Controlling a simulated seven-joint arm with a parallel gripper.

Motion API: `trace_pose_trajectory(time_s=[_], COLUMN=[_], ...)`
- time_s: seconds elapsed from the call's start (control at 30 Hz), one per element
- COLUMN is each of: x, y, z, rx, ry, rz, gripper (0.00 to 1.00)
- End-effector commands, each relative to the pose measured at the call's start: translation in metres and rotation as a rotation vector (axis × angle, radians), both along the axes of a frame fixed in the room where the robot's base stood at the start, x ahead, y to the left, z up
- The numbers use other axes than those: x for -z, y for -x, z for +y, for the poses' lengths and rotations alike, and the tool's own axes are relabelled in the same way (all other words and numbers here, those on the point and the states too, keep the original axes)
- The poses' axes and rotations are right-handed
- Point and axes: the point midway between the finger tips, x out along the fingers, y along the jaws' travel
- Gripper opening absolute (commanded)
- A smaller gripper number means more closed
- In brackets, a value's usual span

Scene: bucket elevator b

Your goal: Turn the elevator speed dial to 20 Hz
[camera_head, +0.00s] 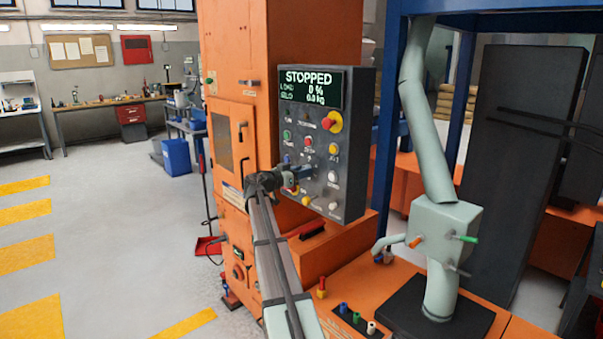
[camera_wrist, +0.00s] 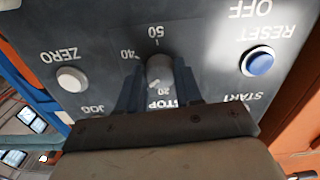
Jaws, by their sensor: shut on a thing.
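The grey speed dial (camera_wrist: 160,70) is on the dark control panel (camera_head: 350,150), seen upside down in the wrist view. My gripper (camera_wrist: 159,84) is shut on the dial, one finger on each side. Scale marks 50 and 40 show beside the dial. A small pale mark is on the dial near the fingers, but I cannot tell which number it points at. In the head view my gripper (camera_head: 290,173) is at the panel's lower left and hides the dial.
A white ZERO button (camera_wrist: 71,79) and a blue RESET button (camera_wrist: 259,62) flank the dial in the wrist view. A red and yellow knob (camera_head: 332,122) stands out on the panel. The orange cabinet (camera_head: 233,110) rises beside it. Open floor lies at left.

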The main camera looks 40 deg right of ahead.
Motion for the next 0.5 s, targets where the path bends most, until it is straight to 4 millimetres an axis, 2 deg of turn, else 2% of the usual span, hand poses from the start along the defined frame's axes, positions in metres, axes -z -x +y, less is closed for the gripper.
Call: trace_pose_trajectory(time_s=[0.5], x=[-0.0001], y=[0.0012], z=[0.0007], rx=[0.001], ry=[-0.001], rz=[0.436], gripper=[0.04])
